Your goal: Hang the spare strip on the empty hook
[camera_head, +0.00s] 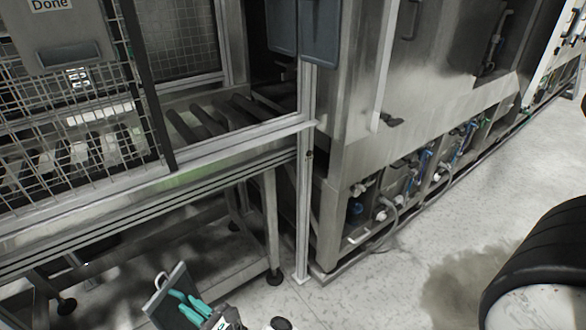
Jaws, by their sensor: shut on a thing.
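A dark grey flat panel (170,291) with a light loop at its top corner is at the bottom of the view, tilted; it may be the spare strip. My gripper (187,300), with teal fingers, is shut on it, low above the floor. Its lower part is cut off by the picture edge. A grey plate marked "Done" (70,49) hangs on the wire mesh at upper left. Two dark grey hanging pieces (281,24) and (320,32) show at the top centre, cut off by the top edge. I cannot make out an empty hook.
A metal frame with rollers (215,118) and mesh guards stands at left, with a leg (271,220) and upright post (305,180) near my gripper. A long steel machine (430,100) with pipes along its base runs back right. The grey floor (400,275) is open in front.

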